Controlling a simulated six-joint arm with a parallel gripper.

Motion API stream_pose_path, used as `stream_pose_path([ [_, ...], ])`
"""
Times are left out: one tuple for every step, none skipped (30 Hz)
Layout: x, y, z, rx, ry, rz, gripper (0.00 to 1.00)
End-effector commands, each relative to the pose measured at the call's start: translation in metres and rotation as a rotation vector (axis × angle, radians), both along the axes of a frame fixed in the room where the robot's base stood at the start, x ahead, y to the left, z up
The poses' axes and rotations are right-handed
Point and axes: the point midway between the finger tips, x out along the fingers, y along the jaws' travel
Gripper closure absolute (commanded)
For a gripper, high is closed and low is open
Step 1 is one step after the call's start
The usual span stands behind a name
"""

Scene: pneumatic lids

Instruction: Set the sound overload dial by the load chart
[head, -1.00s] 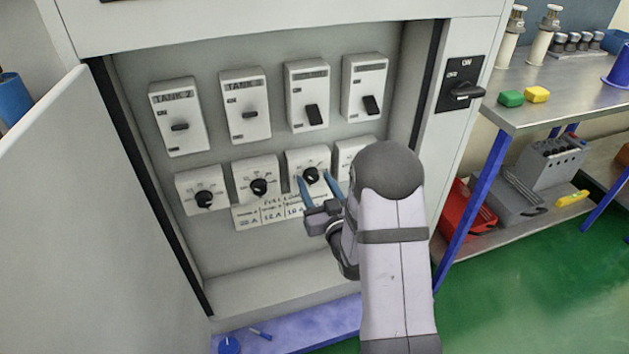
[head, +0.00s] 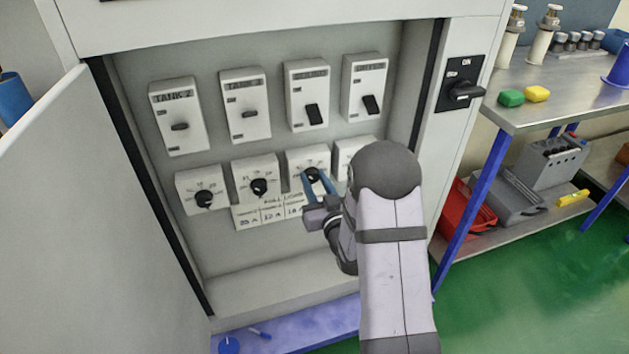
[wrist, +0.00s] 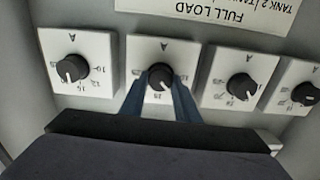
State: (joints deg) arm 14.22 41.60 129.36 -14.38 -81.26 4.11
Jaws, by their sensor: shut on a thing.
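Several white dials with black knobs sit in a row in the cabinet. My gripper (head: 314,173) is shut on the black knob of the third dial from the left (head: 293,160), its blue fingers on either side. In the wrist view this dial (wrist: 135,53) is second from left, and my gripper (wrist: 160,85) grips its knob (wrist: 160,74). The other knobs, such as the left one (head: 204,199) and the second (head: 259,187), are free. The load chart (head: 262,215) hangs under the dials, partly hidden by my gripper; it shows upside down in the wrist view (wrist: 225,10), reading FULL LOAD.
Above the dials are several switch boxes; the two left handles (head: 179,127) lie level, the two right ones (head: 314,114) stand steep. A main switch (head: 463,91) is on the right post. An open door (head: 90,200) stands left. A workbench (head: 560,95) is at the right.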

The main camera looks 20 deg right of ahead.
Motion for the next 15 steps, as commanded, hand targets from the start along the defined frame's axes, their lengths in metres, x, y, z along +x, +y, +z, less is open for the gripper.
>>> stream_pose_path([
  [-0.0002, 0.0003, -0.0005, 0.015, 0.001, 0.001, 0.94],
  [-0.0002, 0.0002, -0.0005, 0.027, 0.001, 0.001, 0.94],
  [-0.0003, 0.0001, -0.0006, 0.045, 0.001, 0.001, 0.94],
  [-0.0003, 0.0001, -0.0006, 0.061, 0.001, 0.001, 0.94],
  [-0.0003, 0.0000, -0.0007, 0.078, 0.001, 0.001, 0.94],
  [-0.0003, -0.0001, -0.0007, 0.104, 0.001, 0.001, 0.94],
  [-0.0003, -0.0003, -0.0008, 0.124, 0.001, 0.001, 0.94],
  [-0.0003, -0.0004, -0.0008, 0.145, 0.001, 0.001, 0.94],
  [-0.0003, -0.0005, -0.0008, 0.176, 0.001, 0.001, 0.94],
  [-0.0003, -0.0006, -0.0008, 0.201, 0.001, 0.001, 0.94],
  [-0.0003, -0.0007, -0.0008, 0.225, 0.001, 0.001, 0.94],
  [-0.0003, -0.0009, -0.0008, 0.259, 0.001, 0.001, 0.94],
  [-0.0003, -0.0010, -0.0008, 0.285, 0.001, 0.001, 0.94],
  [-0.0003, -0.0011, -0.0008, 0.311, 0.001, 0.001, 0.94],
  [-0.0003, -0.0013, -0.0009, 0.346, 0.001, 0.000, 0.94],
])
